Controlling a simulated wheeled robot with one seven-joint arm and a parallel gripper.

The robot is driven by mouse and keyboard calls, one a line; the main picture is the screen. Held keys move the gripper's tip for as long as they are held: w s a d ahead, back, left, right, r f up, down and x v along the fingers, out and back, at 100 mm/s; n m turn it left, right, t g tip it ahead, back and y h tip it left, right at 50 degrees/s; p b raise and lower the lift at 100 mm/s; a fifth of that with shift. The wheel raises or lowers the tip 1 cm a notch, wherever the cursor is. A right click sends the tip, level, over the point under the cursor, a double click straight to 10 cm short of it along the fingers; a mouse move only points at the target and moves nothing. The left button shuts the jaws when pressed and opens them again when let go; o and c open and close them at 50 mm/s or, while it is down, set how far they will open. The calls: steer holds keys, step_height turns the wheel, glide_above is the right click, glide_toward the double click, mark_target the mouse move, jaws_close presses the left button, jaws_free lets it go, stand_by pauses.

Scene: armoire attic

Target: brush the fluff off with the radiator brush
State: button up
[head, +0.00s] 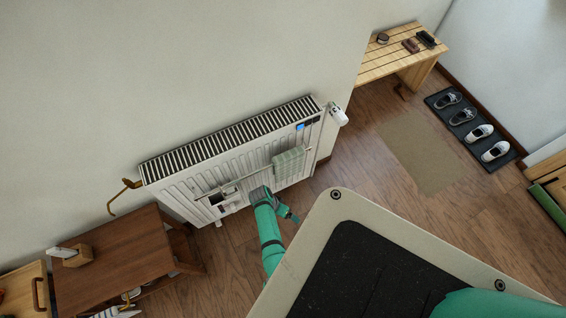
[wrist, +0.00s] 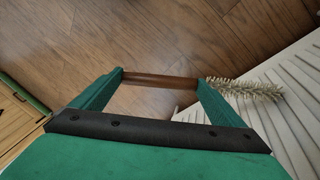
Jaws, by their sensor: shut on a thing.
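My gripper (wrist: 160,79) is shut on the radiator brush (wrist: 243,89) in the wrist view. The brush's brown handle lies across between the two green fingers. Its pale bristle head sticks out to the right, beside the white ribbed radiator (wrist: 292,90); I cannot tell whether it touches. In the head view my gripper (head: 262,194) is low in front of the radiator (head: 180,185), and the brush is not clearly visible there. The radiator's dark slotted top grille runs along the wall. I cannot make out any fluff in either view.
A light green cloth (head: 288,162) hangs on a rail across the radiator front, with small dark and white items (head: 222,198) to its left. A brown wooden table (head: 115,262) stands left. A slatted bench (head: 402,55) and shoe mat (head: 450,97) are right. Floor before the radiator is open.

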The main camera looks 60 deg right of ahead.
steer(key=shift+d, duration=0.25)
steer(key=shift+s+d, duration=0.3)
steer(key=shift+s, duration=0.05)
steer(key=shift+d, duration=0.2)
steer(key=shift+s+d, duration=0.25)
steer(key=shift+d, duration=0.1)
steer(key=shift+d, duration=0.1)
steer(key=shift+s+d, duration=0.35)
steer(key=shift+s, duration=0.05)
steer(key=shift+s+d, duration=0.1)
steer(key=shift+d, duration=0.55)
steer(key=shift+d, duration=0.1)
